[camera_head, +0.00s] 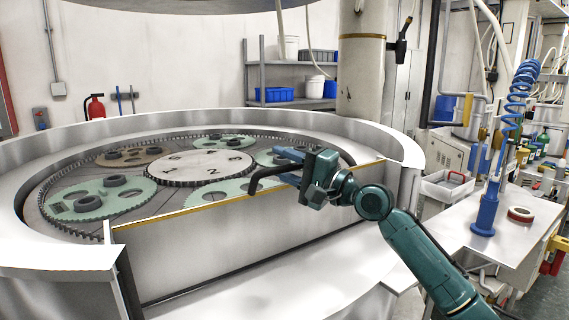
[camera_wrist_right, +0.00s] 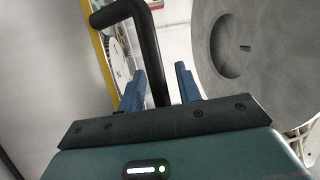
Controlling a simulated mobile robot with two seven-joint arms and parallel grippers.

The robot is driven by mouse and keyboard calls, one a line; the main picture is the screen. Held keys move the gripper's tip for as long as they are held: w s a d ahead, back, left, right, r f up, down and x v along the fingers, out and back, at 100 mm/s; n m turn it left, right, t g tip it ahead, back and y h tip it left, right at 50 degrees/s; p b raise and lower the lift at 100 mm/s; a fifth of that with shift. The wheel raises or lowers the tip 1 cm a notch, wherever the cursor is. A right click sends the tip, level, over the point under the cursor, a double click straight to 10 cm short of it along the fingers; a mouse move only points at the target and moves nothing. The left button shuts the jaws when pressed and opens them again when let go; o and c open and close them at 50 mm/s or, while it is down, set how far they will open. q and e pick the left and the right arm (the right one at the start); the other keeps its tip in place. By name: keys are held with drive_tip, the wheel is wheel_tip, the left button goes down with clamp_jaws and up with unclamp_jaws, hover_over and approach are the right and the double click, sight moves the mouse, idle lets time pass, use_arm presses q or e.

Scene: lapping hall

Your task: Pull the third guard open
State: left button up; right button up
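The guard (camera_head: 240,237) is a pale metal panel with a yellow top edge, standing across the front of the round lapping machine. A black bar handle (camera_head: 257,180) is at its top edge; it also shows in the right wrist view (camera_wrist_right: 148,38). My right gripper (camera_head: 283,166) is at the handle, its blue fingers pointing left. In the right wrist view the bar runs between the fingers of the right gripper (camera_wrist_right: 161,88), with a visible gap to the right finger, so the gripper is open around it. The bar's lower end is hidden behind the gripper body. My left gripper is not in view.
Behind the guard, green toothed carriers (camera_head: 90,199) with dark rings lie around a numbered central disc (camera_head: 200,167). A steel rim (camera_head: 210,122) surrounds them. A pale column (camera_head: 361,75) rises behind.

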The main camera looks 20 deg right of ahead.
clamp_jaws()
idle(0.4)
